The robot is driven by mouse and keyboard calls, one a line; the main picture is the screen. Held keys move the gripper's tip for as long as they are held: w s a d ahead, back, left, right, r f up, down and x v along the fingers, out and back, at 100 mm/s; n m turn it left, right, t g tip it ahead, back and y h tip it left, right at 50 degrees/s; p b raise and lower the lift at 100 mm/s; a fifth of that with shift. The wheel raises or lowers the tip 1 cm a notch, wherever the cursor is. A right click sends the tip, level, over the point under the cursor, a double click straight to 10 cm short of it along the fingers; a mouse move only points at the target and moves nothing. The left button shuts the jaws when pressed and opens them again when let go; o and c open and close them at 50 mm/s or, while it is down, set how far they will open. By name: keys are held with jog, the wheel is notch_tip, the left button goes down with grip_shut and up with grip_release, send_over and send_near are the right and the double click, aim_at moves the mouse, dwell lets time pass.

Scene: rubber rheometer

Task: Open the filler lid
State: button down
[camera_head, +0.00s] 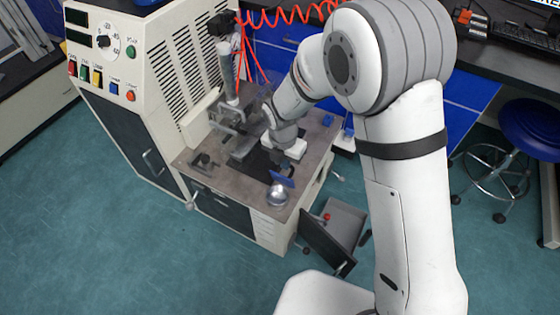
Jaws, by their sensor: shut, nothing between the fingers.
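The rheometer (160,60) is a cream cabinet with a lower grey-brown worktop (200,180). Small grey metal parts (225,125) stand at the back of this worktop, beside a vertical grey cylinder (228,75). I cannot tell which part is the filler lid; it is too small or hidden by my arm. My gripper (272,164) is small and dark at the end of my white wrist, low over the dark middle of the worktop. It is shut with nothing held. Whether it touches anything there cannot be seen.
A shiny silver dome (277,195) and a small blue plate (281,179) are at the worktop's front right. Red coiled hose (285,16) hangs behind. An open dark door or drawer front (325,243) juts out below. A blue stool (532,128) stands right; the left floor is clear.

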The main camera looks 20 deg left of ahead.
jog(key=shift+w+f, duration=0.15)
jog(key=shift+w, duration=0.1)
jog(key=w+p, duration=0.1)
jog(key=w, duration=0.1)
jog(key=w+f+p, duration=0.1)
jog(key=w, duration=0.1)
jog(key=shift+d+f, duration=0.2)
dwell(0.4)
jog(key=r+p, duration=0.1)
jog(key=s+r+p, duration=0.1)
jog(key=r, duration=0.1)
jog(key=s+r+p, duration=0.1)
jog(key=p, duration=0.1)
jog(key=shift+a+r, duration=0.15)
jog(key=shift+r, duration=0.2)
notch_tip(320, 180, up, 8)
jog(key=w, duration=0.2)
jog(key=shift+w+r+p, duration=0.25)
jog(key=shift+p, duration=0.2)
